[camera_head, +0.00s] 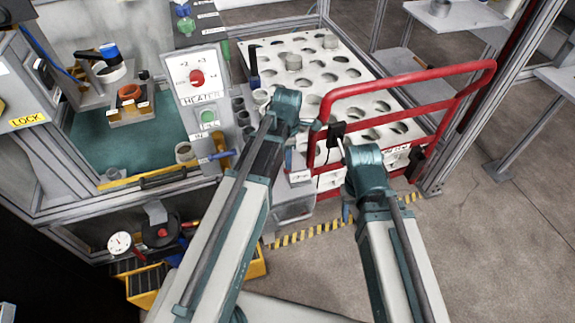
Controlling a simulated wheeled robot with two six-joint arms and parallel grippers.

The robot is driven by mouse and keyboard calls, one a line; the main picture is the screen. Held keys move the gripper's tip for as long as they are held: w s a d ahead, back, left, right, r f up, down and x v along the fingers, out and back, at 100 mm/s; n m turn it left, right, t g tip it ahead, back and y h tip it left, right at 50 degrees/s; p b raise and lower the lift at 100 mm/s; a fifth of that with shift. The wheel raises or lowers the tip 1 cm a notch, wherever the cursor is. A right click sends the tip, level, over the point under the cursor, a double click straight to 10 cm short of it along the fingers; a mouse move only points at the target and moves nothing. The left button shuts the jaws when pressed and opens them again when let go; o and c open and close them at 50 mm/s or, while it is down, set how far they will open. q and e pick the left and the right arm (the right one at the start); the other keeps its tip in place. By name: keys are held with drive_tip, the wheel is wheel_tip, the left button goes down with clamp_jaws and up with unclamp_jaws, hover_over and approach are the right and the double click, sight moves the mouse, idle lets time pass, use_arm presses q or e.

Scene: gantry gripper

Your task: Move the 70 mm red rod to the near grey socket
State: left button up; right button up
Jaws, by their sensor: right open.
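I cannot make out a 70 mm red rod in the head view. Small grey cylindrical sockets (243,118) stand in a row between the heater panel and the white rack; which is the near one I cannot tell. My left gripper (314,126) is at the end of the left arm, over the rack's front edge by the red frame; its jaws are too small and hidden to read. My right gripper (347,211) is open, below the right wrist, above the floor in front of the rack. I see nothing held in it.
A white rack (352,62) with several round holes stands behind a red tubular guard (408,77). The heater panel (197,78) with a red knob stands left of it. A grey cup (184,152) sits at the green bench's front edge. Open floor (500,235) lies right.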

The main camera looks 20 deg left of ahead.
use_arm(q)
clamp_jaws()
drive_tip(key=shift+r, duration=0.15)
wheel_tip(320, 180, up, 18)
drive_tip(key=p, duration=1.8)
